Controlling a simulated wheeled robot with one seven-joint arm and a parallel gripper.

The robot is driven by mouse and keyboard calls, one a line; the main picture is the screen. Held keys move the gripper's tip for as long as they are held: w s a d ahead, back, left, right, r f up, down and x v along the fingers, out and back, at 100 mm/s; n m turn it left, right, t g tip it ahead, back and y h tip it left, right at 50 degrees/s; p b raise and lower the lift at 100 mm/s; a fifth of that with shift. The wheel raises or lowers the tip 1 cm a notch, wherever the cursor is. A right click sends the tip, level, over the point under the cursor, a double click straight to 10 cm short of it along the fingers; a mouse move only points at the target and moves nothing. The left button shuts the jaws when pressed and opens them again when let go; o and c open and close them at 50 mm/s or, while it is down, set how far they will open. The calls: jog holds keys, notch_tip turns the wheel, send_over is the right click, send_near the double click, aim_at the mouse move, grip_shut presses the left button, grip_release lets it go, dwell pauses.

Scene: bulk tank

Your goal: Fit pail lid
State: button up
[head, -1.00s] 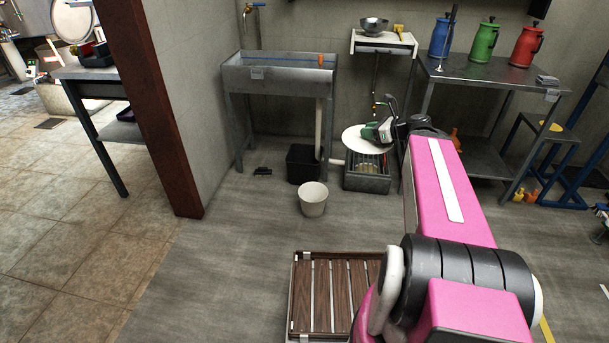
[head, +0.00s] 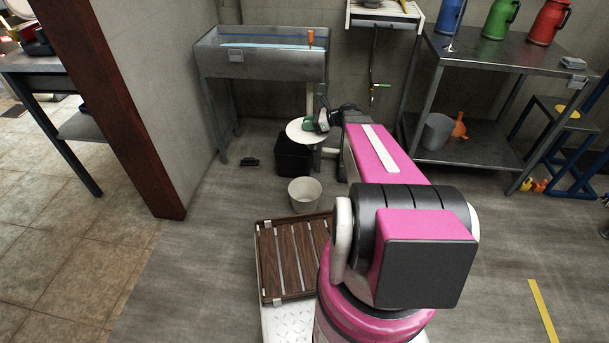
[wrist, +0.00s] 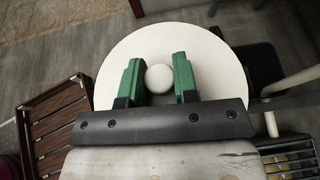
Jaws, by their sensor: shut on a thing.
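The pail lid is a flat white disc with a round white knob. In the head view the lid (head: 297,131) hangs in the air in front of a black bin. In the wrist view the lid (wrist: 222,52) lies below my gripper (wrist: 159,79), whose green fingers are closed on the knob from both sides. In the head view my gripper (head: 316,121) is at the lid's right side, small and partly hidden by my arm. The white pail (head: 305,195) stands upright and open-topped on the floor, nearer than the lid and apart from it. I cannot see the pail in the wrist view.
The black bin (head: 292,160) stands below a metal trough sink (head: 262,65). At the right is a steel table (head: 500,58) with coloured jugs; a grey bucket (head: 436,132) sits on its lower shelf. A brown wall post (head: 110,110) bounds the left. Floor left of the pail is clear.

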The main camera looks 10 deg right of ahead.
notch_tip(320, 180, down, 32)
jog(key=w+n+g, duration=0.2)
jog(key=n+g, duration=0.1)
jog(key=g, duration=0.1)
jog(key=shift+a+y, duration=0.35)
jog(key=shift+y, duration=0.05)
notch_tip(320, 180, down, 6)
jog(key=o, duration=1)
jog(key=shift+d, duration=0.1)
